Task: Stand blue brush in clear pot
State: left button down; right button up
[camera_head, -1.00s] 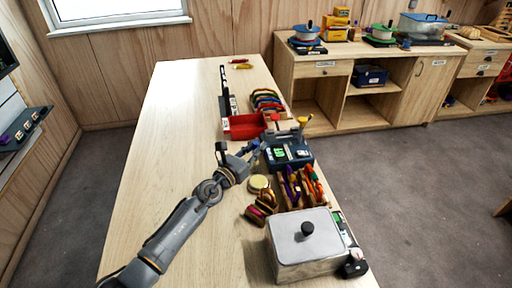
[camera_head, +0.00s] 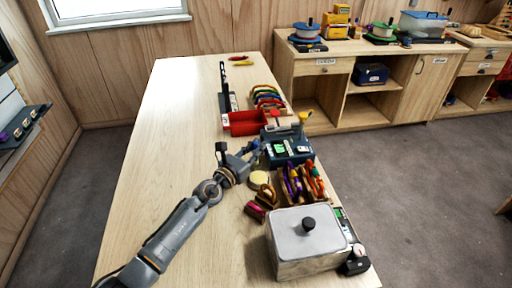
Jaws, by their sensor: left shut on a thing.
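My left gripper (camera_head: 252,154) is at the middle of the long wooden table, just left of a dark blue device with a green screen (camera_head: 286,147). It is shut on a small blue thing, which looks like the blue brush (camera_head: 255,146). The fingers hide much of it, and its tilt is too small to tell. A yellow-topped thing (camera_head: 303,117) stands behind the device. I cannot make out the clear pot for certain. My right gripper is not in view.
A metal box with a black-knobbed lid (camera_head: 290,233) stands at the near right edge. A red bin (camera_head: 245,123), a rack of coloured gear (camera_head: 268,97) and a round pale tin (camera_head: 259,179) line the right side. The table's left half (camera_head: 168,135) is clear.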

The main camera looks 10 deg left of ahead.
pick_arm(q)
jog(key=c, duration=1.2)
grip_release()
jog(key=v, duration=1.2)
